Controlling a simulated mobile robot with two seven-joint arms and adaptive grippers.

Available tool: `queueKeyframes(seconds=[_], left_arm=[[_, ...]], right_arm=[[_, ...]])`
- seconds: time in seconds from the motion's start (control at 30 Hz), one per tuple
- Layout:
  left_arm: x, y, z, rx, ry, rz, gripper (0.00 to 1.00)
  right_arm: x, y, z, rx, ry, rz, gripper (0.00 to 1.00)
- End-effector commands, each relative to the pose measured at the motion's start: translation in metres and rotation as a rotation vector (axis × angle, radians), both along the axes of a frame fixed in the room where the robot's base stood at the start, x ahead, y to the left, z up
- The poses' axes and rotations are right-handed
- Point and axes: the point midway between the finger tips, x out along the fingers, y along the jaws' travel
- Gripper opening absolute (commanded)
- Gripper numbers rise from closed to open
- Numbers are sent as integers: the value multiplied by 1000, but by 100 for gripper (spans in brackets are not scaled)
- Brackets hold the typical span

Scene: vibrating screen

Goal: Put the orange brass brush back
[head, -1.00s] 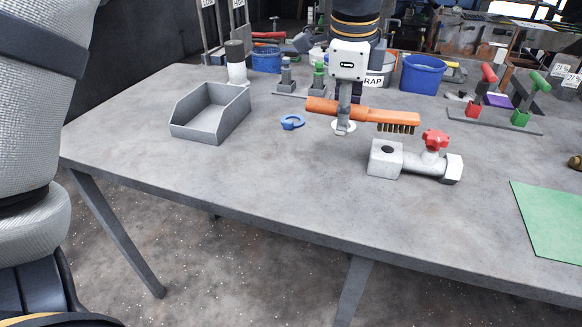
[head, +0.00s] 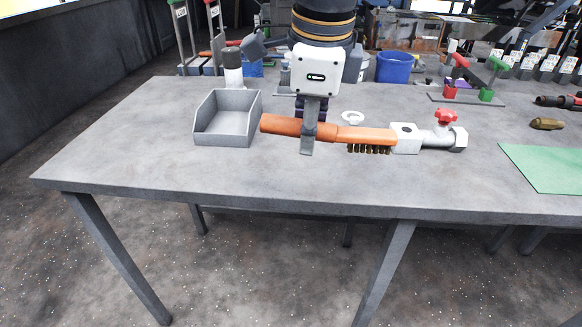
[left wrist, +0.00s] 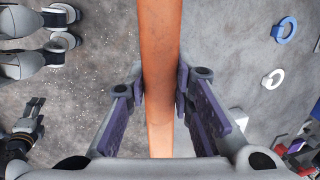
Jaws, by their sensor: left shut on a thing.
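The orange brass brush (head: 350,134) has an orange handle and short dark brass bristles at its right end, facing down. My left gripper (head: 308,140) is shut on the brush's handle and holds it level above the table in the head view. In the left wrist view the orange handle (left wrist: 160,70) runs between the two purple-padded fingers of the left gripper (left wrist: 160,95). The bristle end is out of that view. My right gripper is not in view.
A grey open bin (head: 228,134) stands left of the brush on the grey table (head: 130,150). A valve with a red handle (head: 443,130) lies to the right. A white ring (head: 353,117) lies behind the brush. A green mat (head: 545,168) is at the right. The table's front left is clear.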

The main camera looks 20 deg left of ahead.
Motion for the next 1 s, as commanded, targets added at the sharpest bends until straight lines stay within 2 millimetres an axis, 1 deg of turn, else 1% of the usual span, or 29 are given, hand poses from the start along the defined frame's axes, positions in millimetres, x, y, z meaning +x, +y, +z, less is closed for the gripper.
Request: queueKeyframes(seconds=[0.03, 0.17, 0.23, 0.3, 0.4, 0.57, 0.63, 0.73, 0.8, 1.0], left_arm=[[9, 11, -8, -4, 6, 5, 0], [37, 43, -27, -5, 5, 7, 0], [52, 60, -41, -4, 11, 7, 0], [60, 71, -60, -2, 15, 3, 0], [71, 82, -78, -3, 10, 3, 0], [78, 91, -89, -2, 6, 1, 0], [82, 96, -97, -1, 6, 3, 0], [82, 96, -117, 0, 6, 2, 0], [82, 96, -125, -1, 3, 2, 0], [82, 96, -124, -1, -2, 3, 0]], right_arm=[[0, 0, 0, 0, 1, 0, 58], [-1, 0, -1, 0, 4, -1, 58], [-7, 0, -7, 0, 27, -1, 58], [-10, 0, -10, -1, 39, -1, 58], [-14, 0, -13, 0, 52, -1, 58], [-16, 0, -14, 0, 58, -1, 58], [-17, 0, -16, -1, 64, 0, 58], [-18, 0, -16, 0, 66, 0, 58], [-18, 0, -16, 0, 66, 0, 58], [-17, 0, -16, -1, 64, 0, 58]])
